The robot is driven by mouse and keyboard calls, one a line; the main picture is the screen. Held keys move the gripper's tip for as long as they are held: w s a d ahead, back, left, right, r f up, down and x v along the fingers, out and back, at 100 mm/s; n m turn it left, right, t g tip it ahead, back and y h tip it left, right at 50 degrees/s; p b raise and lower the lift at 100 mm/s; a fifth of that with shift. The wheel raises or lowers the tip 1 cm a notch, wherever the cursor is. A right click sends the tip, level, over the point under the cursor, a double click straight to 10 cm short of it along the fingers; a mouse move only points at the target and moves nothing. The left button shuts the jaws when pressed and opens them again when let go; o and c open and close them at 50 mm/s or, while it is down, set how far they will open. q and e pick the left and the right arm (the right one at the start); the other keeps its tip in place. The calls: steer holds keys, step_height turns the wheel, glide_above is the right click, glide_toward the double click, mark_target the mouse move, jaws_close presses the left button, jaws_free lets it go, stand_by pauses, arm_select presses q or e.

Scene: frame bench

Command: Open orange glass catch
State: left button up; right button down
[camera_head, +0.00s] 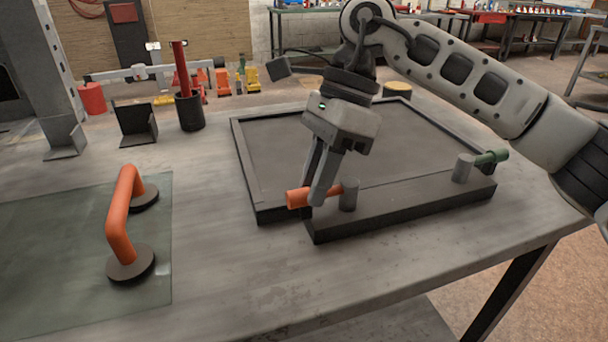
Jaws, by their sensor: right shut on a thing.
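The orange glass catch (298,198) is a short orange handle on a grey post (349,193) at the front left of a dark frame (242,172) on the bench. The handle points left from its post, along the frame's front bar. My right gripper (316,195) comes down from above with its fingers around the orange handle and is shut on it. The fingers hide part of the handle. A second catch with a green handle (491,157) sits on its own post at the frame's front right. My left gripper is not in view.
A glass pane (60,250) with an orange suction-cup handle (121,215) lies at the left. A black cup (190,112) with a red stick, a black bracket (136,122) and a red cylinder (92,98) stand behind it. The bench front is clear.

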stand_by(0.4)
steer(key=c, duration=1.3)
jaws_free()
steer(key=shift+o, duration=0.2)
steer(key=p+v, duration=0.3)
steer(key=v, duration=1.3)
steer(key=shift+s, duration=0.1)
